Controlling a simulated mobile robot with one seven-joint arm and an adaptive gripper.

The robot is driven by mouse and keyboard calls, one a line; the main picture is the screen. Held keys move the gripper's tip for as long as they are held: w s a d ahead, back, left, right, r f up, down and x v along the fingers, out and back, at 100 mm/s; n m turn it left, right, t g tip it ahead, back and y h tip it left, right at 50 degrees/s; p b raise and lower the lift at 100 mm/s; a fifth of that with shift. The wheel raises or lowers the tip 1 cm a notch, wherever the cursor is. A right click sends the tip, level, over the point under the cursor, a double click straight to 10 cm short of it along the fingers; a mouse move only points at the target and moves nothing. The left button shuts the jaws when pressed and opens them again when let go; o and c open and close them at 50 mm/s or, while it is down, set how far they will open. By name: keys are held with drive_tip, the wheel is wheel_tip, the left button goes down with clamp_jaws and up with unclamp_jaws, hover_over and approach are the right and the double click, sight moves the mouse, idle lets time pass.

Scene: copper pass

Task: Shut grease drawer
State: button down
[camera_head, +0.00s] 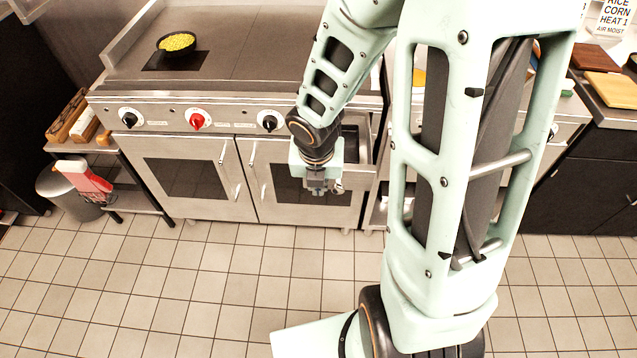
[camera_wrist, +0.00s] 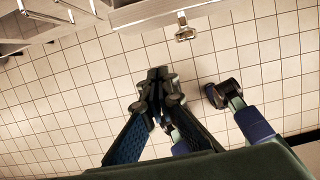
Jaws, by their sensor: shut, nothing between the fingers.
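The grease drawer (camera_head: 358,179) is a metal drawer pulled out from the right part of the steel range, with its dark inside partly showing. My arm hides much of it in the head view. In the wrist view the drawer (camera_wrist: 150,14) juts in at the top, and a small bracket-like handle (camera_wrist: 185,33) sticks out from its front. My gripper (camera_head: 318,190) is shut and empty, pointing down close to the drawer's front left in the head view. In the wrist view my gripper (camera_wrist: 158,88) is over the floor, apart from the handle; I cannot tell the exact gap.
The range (camera_head: 215,165) has two closed doors with bar handles and a row of knobs. A black pan (camera_head: 176,44) of yellow-green food sits on its top. A bin (camera_head: 70,190) stands at left. The tiled floor (camera_head: 200,290) in front is clear.

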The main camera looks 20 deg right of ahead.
drive_tip(key=w+d+f+b, duration=0.1)
drive_tip(key=w+f, duration=0.4)
drive_tip(key=shift+d+f+b, duration=0.2)
drive_tip(key=shift+d+b, duration=0.1)
drive_tip(key=shift+d, duration=0.05)
drive_tip(key=shift+w, duration=0.1)
